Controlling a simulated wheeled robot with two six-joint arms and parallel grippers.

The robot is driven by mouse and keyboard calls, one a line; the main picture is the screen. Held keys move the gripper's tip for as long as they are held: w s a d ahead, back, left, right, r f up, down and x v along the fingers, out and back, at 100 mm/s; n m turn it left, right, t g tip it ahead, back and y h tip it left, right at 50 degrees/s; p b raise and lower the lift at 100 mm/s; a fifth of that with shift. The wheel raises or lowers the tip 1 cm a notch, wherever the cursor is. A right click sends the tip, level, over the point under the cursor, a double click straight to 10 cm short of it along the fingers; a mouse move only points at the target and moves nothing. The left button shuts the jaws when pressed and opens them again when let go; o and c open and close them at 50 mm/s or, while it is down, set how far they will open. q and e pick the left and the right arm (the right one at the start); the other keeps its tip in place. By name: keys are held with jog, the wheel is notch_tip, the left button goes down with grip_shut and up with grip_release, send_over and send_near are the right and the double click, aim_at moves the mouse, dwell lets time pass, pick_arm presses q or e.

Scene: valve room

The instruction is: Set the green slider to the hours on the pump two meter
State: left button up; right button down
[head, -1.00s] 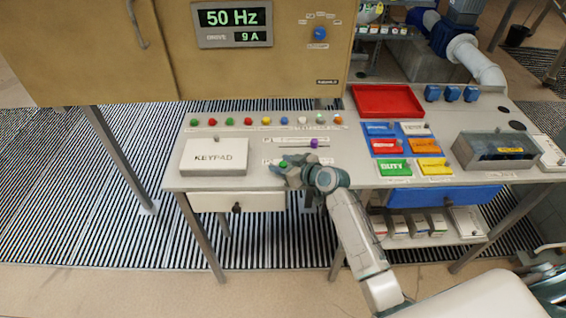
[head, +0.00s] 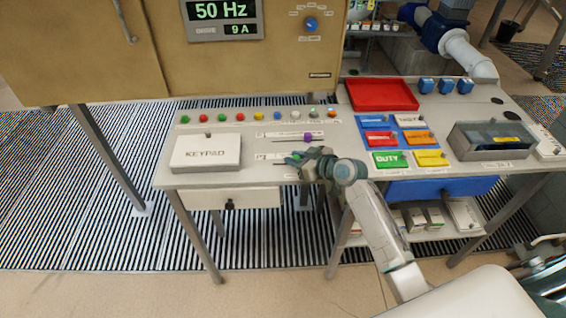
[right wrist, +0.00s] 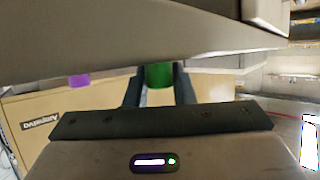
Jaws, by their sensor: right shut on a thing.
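The green slider (head: 295,159) is a small green knob on the grey bench top, on a slot below the purple slider (head: 307,138). My right gripper (head: 298,161) is shut on it and partly covers it and its scale. In the right wrist view the green knob (right wrist: 159,75) sits between the two dark fingers. The scale marks are too small to read. A display (head: 222,12) on the tan cabinet reads 50 Hz and, on its drive line, 9 A. I cannot make out a pump two hours meter. My left gripper is not in view.
A red tray (head: 382,94), coloured blocks (head: 389,159) and a dark clear-lidded box (head: 491,140) stand to the right. A blue control knob (head: 311,25) is on the cabinet.

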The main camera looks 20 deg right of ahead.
aim_at(321, 179)
jog(key=shift+s+d, duration=0.1)
jog(key=shift+d, duration=0.2)
jog(key=c, duration=1.2)
grip_release()
jog(key=shift+s+d+r, duration=0.1)
jog(key=shift+s+d, duration=0.1)
jog(key=shift+s, duration=0.15)
jog(key=b+v, duration=0.3)
jog(key=v, duration=0.5)
jog(key=shift+s+d, duration=0.1)
jog(key=shift+s, duration=0.05)
jog(key=shift+v, duration=0.8)
